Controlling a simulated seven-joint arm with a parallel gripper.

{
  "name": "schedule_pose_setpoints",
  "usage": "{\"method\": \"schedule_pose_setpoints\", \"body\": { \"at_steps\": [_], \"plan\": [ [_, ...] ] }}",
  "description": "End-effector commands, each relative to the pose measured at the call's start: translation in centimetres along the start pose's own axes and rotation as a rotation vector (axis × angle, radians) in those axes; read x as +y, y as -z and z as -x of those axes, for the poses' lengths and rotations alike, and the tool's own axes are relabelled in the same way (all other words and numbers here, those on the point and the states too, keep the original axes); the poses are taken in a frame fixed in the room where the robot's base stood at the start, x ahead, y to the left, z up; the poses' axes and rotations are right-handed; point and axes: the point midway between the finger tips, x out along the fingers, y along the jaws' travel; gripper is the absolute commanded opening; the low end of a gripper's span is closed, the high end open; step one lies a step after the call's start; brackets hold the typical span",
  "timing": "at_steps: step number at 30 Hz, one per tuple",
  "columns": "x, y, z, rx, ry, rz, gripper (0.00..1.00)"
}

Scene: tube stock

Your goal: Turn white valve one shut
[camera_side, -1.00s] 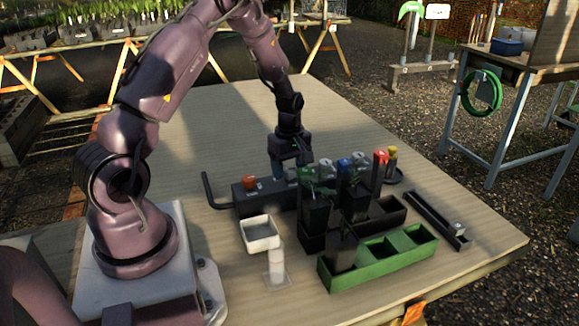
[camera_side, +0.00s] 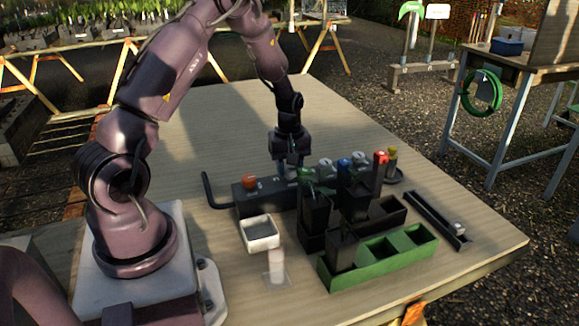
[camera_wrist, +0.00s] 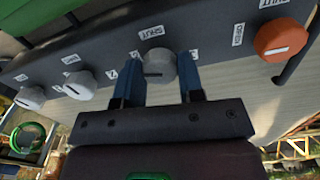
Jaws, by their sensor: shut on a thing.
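A pale grey-white valve knob (camera_wrist: 160,68) sits between the blue fingers of my gripper (camera_wrist: 160,84) in the wrist view. My gripper is shut on it, one finger on each side. A dark bar shows on the knob's face, and a SHUT label lies just above it. The knob is on a dark valve block (camera_wrist: 205,45). In the side view my gripper (camera_side: 286,170) points down at the block (camera_side: 246,205), and its fingers hide the held knob. I cannot read a number for this valve.
An orange knob (camera_wrist: 281,40) is to the right on the block, and white knobs (camera_wrist: 77,84) (camera_wrist: 30,97) are to the left. In the side view, dark pots (camera_side: 315,208), a white tray (camera_side: 259,245) and a green tray (camera_side: 335,285) stand nearby. The table behind is clear.

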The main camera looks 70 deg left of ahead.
Motion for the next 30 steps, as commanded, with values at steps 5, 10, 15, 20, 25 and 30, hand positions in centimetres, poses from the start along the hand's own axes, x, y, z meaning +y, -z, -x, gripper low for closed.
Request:
{"method": "schedule_pose_setpoints", "body": {
  "at_steps": [5, 10, 15, 20, 25, 30],
  "plan": [
    [-0.02, 0.03, 0.08, 0.0, -0.001, -0.169, 0.12],
    [-0.04, 0.05, 0.09, 0.001, 0.0, -0.331, 0.12],
    [-0.05, 0.05, 0.1, 0.001, -0.001, -0.492, 0.12],
    [-0.05, 0.06, 0.1, 0.001, -0.001, -0.644, 0.12],
    [-0.06, 0.07, 0.11, 0.001, -0.001, -0.804, 0.12],
    [-0.06, 0.07, 0.11, 0.001, -0.001, -0.955, 0.12]
  ]
}}
